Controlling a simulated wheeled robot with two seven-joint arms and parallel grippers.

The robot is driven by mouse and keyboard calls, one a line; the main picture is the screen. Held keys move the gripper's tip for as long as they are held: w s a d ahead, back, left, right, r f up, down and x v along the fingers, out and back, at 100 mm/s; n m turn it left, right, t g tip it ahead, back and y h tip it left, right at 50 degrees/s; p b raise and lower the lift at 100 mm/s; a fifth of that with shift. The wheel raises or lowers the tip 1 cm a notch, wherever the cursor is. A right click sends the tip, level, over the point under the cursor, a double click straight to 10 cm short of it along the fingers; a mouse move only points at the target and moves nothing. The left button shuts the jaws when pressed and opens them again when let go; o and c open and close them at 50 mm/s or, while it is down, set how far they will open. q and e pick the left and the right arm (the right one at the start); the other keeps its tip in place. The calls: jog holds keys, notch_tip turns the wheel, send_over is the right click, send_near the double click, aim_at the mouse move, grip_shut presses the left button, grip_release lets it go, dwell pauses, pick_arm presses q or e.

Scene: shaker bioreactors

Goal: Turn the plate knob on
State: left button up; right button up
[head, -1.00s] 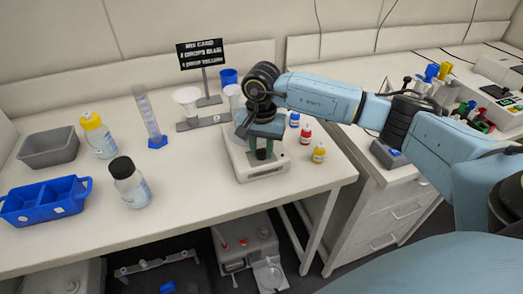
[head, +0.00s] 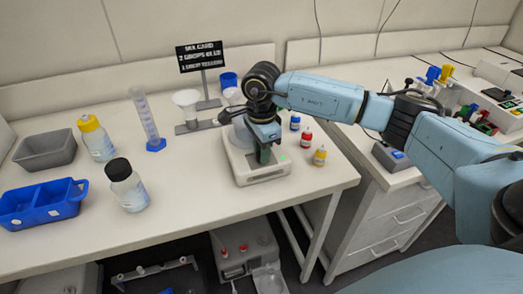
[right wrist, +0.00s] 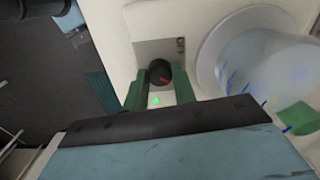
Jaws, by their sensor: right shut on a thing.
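The white plate device (head: 240,170) stands near the front edge of the left bench. My right gripper (head: 264,153) points down at its front. In the right wrist view, the green fingers of my right gripper (right wrist: 160,82) are on either side of the black knob (right wrist: 159,71), shut on it. The knob's red mark points off to one side. A small green light (right wrist: 156,100) glows beside the knob; it also shows in the head view (head: 283,157). A clear vessel with blue marks (right wrist: 262,65) stands on the plate. My left gripper is not in view.
Blue, red and yellow capped bottles (head: 306,137) stand close to the right of the device. A funnel stand (head: 187,97), measuring cylinder (head: 146,118), two larger bottles (head: 127,184), a grey tub (head: 45,150) and a blue caddy (head: 40,212) are further left. The front middle of the bench is clear.

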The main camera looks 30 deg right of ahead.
jog(key=shift+r+m, duration=0.1)
jog(key=shift+m, duration=0.5)
jog(key=o, duration=1)
notch_tip(320, 180, up, 13)
jog(key=shift+r, duration=0.15)
dwell(0.3)
